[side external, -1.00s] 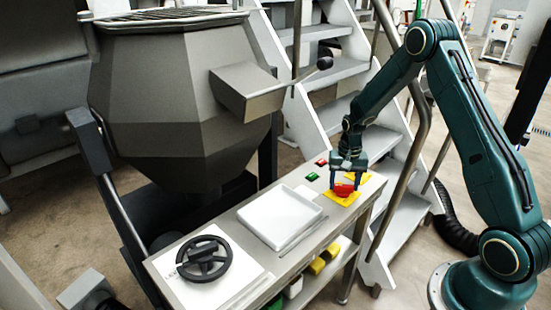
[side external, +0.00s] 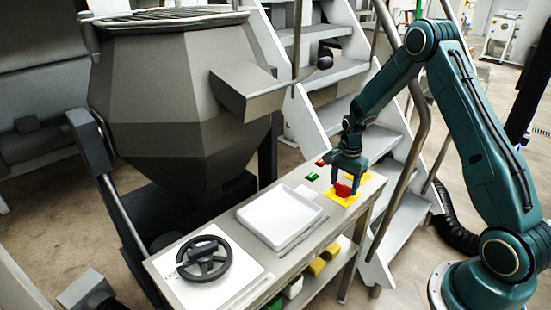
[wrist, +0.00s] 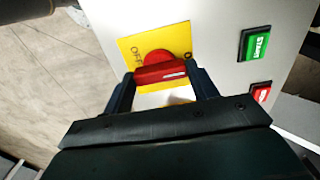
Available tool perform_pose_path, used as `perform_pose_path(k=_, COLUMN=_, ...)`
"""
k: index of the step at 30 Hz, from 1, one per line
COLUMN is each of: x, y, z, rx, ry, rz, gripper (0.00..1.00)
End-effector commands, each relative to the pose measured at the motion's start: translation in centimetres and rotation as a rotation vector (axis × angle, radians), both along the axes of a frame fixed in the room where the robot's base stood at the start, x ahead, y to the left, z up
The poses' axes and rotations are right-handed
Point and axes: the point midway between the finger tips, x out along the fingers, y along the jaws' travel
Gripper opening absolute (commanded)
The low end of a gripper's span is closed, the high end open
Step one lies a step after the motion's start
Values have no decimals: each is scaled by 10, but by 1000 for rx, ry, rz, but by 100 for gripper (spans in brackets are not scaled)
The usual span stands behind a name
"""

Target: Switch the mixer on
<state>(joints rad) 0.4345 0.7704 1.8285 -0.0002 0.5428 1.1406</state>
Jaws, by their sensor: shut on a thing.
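A red rotary switch (side external: 343,189) sits on a yellow plate (side external: 357,196) at the far right end of the steel panel. My gripper (side external: 346,181) reaches down over it, shut on its handle. In the wrist view the red handle (wrist: 161,73) lies between my two fingers (wrist: 163,88), with a white mark near its right end. "OFF" reads on the yellow plate left of it; lettering to the right is partly cut off. A green START button (wrist: 256,44) and a red button (wrist: 261,92) lie right of the switch. The big grey mixer bowl (side external: 165,110) stands behind the panel.
A white tray (side external: 262,236) lies mid-panel, and a black handwheel (side external: 203,258) sits at the near left end. Metal stairs (side external: 335,75) and a handrail (side external: 407,165) stand close behind and beside my arm. Yellow items (side external: 317,266) lie on the lower shelf.

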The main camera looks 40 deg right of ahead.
Motion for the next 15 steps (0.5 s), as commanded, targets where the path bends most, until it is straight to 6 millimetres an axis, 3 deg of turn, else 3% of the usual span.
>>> perform_pose_path(k=12, x=0, y=-1, z=0, rx=-1, ry=-1, rz=-15, gripper=35)
perform_pose_path(k=13, x=0, y=-1, z=0, rx=-1, ry=-1, rz=-15, gripper=62)
perform_pose_path(k=15, x=0, y=-1, z=0, rx=-1, ry=-1, rz=-15, gripper=76)
